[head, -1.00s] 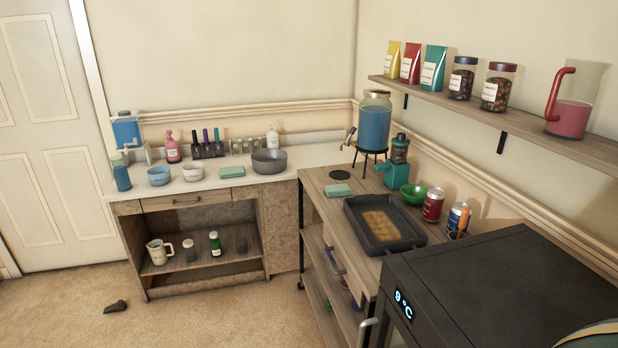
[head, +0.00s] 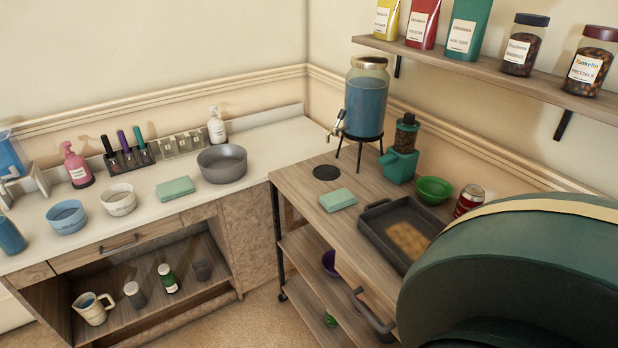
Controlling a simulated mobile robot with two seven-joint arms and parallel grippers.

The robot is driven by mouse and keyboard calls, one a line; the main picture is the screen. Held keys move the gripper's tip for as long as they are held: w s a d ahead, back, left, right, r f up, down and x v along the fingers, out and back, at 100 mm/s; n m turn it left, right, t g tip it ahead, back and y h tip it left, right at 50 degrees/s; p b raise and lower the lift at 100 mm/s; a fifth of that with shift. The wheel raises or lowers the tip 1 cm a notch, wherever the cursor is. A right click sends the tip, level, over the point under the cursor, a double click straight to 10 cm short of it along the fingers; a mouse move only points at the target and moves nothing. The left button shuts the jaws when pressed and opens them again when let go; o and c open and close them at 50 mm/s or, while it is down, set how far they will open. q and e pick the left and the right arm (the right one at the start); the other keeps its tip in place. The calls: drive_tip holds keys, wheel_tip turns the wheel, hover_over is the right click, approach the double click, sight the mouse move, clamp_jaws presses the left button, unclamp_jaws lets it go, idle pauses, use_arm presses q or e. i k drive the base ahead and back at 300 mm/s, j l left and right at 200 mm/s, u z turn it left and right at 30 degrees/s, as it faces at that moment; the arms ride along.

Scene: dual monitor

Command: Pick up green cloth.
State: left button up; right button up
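Two folded green cloths are in the head view. One green cloth (head: 175,189) lies flat on the white counter, left of the grey bowl. The other green cloth (head: 338,200) lies on the wooden cart top, below the dark round disc and left of the black tray. Neither of my grippers shows in the view, so no gripper is seen at either cloth.
The white counter (head: 262,139) holds a grey bowl (head: 222,164), two small bowls and several bottles. The wooden cart holds a drink dispenser (head: 366,105), a teal grinder (head: 401,163), a green bowl (head: 434,189) and a black tray (head: 376,226). A large dark green rounded shape fills the lower right.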

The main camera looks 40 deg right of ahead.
sight(335, 200)
drive_tip(key=i+j+z, duration=0.1)
drive_tip(key=i, duration=1.5)
drive_tip(key=z, duration=0.4)
drive_tip(key=i+z, duration=0.15)
drive_tip(key=z, duration=0.2)
drive_tip(key=j+z, duration=0.1)
drive_tip(key=z, duration=0.3)
drive_tip(key=i+j+z, duration=0.1)
drive_tip(key=z, duration=0.25)
